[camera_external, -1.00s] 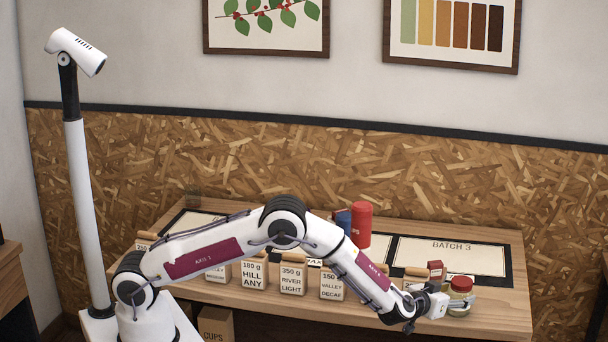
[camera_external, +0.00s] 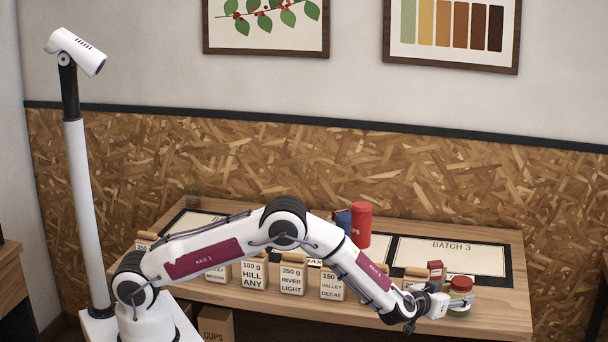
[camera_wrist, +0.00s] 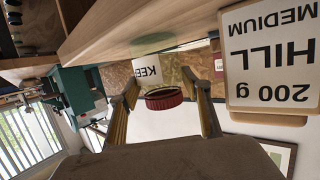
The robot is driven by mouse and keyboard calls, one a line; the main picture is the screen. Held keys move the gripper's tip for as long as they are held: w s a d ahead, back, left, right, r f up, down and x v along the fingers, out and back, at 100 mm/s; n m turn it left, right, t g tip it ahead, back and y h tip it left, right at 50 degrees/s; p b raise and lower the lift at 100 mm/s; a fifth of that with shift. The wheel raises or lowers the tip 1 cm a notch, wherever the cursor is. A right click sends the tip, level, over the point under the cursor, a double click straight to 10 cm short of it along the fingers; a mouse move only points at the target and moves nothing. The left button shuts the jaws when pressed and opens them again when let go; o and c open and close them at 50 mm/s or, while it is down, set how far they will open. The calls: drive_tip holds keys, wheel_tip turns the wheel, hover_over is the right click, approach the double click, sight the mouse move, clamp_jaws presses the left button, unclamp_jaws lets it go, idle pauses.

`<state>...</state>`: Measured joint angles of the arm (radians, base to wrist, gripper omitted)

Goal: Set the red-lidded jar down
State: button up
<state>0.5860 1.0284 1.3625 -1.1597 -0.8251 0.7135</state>
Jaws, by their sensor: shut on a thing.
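The red-lidded jar (camera_external: 460,310) is at the front right of the table, upright, with its clear body partly hidden by my gripper. Its red lid (camera_wrist: 163,98) shows between the two fingers in the wrist view. My gripper (camera_external: 450,299) reaches it from the left and is shut on it. In the wrist view my gripper (camera_wrist: 163,108) has a finger on each side of the lid. I cannot tell whether the jar's base touches the wood.
A small red box (camera_external: 435,270) stands close behind my gripper. Several labelled holders, one marked River Light (camera_external: 292,282), line the front to the left. A red canister (camera_external: 361,226) stands farther back. The Batch 3 mat (camera_external: 460,257) has clear space behind the jar.

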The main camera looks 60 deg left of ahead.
drive_tip(key=shift+r, duration=0.1)
drive_tip(key=shift+r, duration=4.95)
drive_tip(key=shift+d, duration=0.15)
